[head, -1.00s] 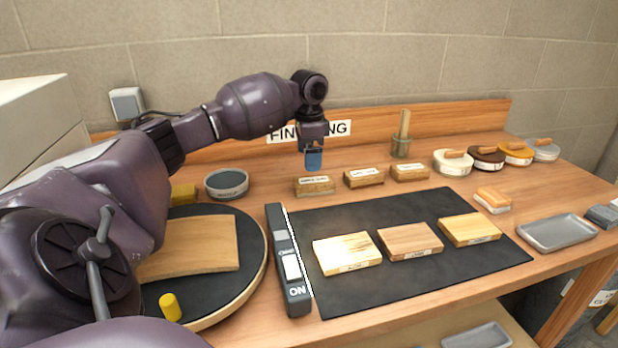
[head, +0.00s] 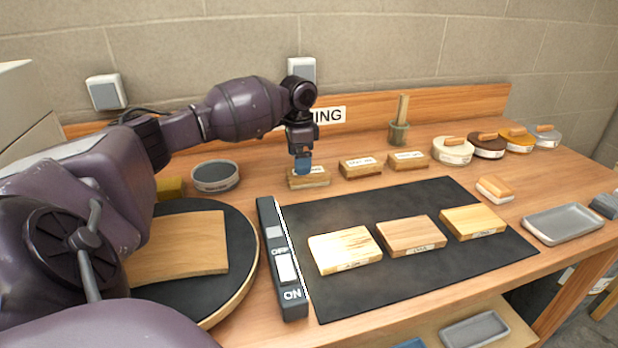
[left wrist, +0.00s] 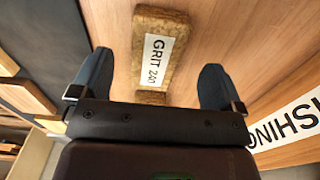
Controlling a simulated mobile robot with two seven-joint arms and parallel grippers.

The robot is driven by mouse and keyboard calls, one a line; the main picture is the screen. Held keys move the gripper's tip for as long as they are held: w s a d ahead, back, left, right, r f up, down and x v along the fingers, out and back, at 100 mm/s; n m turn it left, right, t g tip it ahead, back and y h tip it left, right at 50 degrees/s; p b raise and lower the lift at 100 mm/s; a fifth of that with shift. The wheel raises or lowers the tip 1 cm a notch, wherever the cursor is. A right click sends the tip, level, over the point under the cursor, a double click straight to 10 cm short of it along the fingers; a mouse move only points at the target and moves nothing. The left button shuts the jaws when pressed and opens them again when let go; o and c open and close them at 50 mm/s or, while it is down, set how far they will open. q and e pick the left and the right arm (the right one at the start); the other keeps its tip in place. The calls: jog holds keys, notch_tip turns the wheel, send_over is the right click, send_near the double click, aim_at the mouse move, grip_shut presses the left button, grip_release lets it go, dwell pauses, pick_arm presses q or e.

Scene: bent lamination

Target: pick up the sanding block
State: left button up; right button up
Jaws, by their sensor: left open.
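Three cork-coloured sanding blocks with white labels stand in a row behind the black mat in the head view: the left one (head: 309,181), the middle one (head: 361,168) and the right one (head: 408,161). My left gripper (head: 302,166) is just over the left block and overlaps its label there. In the left wrist view my left gripper (left wrist: 157,64) is open, its blue fingers on either side of a block marked GRIT 240 (left wrist: 174,42), with wood showing between. My right gripper is not in view.
A black mat (head: 350,290) holds three wood samples. A round dark tin (head: 215,175) stands left of the blocks. A grey tray (head: 563,224) is at the right.

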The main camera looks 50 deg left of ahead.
pick_arm(q)
jog(key=f, duration=0.2)
jog(key=f+b, duration=0.1)
jog(key=f, duration=0.1)
jog(key=shift+w+d+f, duration=0.1)
jog(key=shift+w+d, duration=0.2)
jog(key=shift+f, duration=0.35)
jog(key=shift+c, duration=1.2)
jog(key=c, duration=0.7)
jog(key=shift+c, duration=0.3)
jog(key=shift+r, duration=0.6)
notch_tip(320, 180, up, 19)
jog(key=p, duration=0.3)
